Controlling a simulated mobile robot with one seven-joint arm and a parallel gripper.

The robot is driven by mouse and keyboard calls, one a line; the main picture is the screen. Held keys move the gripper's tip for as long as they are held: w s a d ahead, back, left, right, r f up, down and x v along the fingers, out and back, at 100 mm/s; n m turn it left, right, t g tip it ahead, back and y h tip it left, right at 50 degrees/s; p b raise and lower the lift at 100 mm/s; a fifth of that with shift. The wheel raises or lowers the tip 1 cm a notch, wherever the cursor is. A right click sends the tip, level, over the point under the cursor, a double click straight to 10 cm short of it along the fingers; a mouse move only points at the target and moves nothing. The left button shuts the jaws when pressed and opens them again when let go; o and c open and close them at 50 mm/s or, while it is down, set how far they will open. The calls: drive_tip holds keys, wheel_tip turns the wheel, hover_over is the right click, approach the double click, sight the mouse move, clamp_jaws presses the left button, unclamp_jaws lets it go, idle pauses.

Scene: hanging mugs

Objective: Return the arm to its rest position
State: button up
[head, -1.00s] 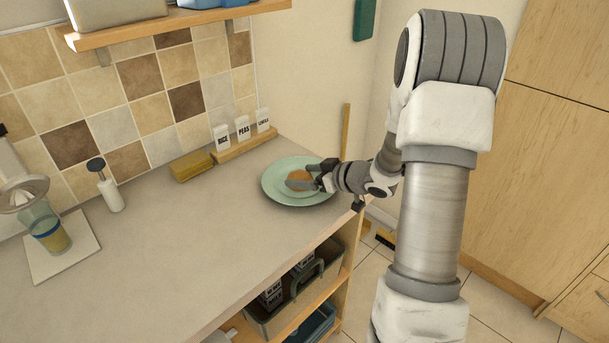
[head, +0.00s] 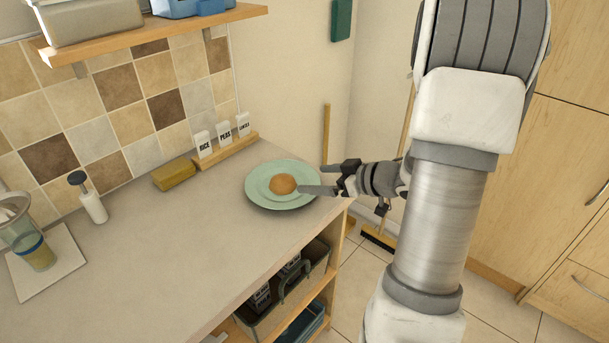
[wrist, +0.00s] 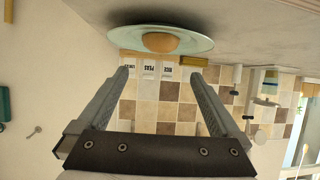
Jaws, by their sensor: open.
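My gripper (head: 317,180) is open and empty at the right edge of the plate in the head view. Its two fingers also show spread apart in the wrist view (wrist: 160,85). A round orange-brown item (head: 283,184), like a bun or fruit, sits in the middle of a pale green plate (head: 262,201) on the counter. It also shows on the plate in the wrist view (wrist: 160,42), beyond and apart from the fingertips. My arm comes down on the right side of the head view.
The grey counter (head: 150,240) is mostly clear. A row of labelled white shakers (head: 224,133) and a yellow sponge-like block (head: 174,174) stand by the tiled wall. A juicer (head: 35,245) and a pump bottle (head: 90,200) are at left. A shelf (head: 150,35) hangs above.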

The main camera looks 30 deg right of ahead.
drive_tip(key=shift+s+d+r, duration=0.2)
drive_tip(key=shift+s, duration=0.25)
wheel_tip(320, 180, up, 15)
drive_tip(key=a+m+h+p, duration=0.35)
drive_tip(key=m+h, duration=0.25)
drive_tip(key=h, duration=0.2)
drive_tip(key=s+a+g+y, duration=0.1)
drive_tip(key=s+a+g, duration=0.2)
drive_tip(key=s+a, duration=0.3)
drive_tip(key=s+a+r+g+y, duration=0.1)
drive_tip(key=s+a+g, duration=0.1)
drive_tip(key=s+a, duration=0.5)
drive_tip(key=s, duration=0.6)
drive_tip(key=shift+s+a+n+g, duration=0.3)
drive_tip(key=shift+s+g, duration=0.05)
drive_tip(key=shift+g, duration=0.05)
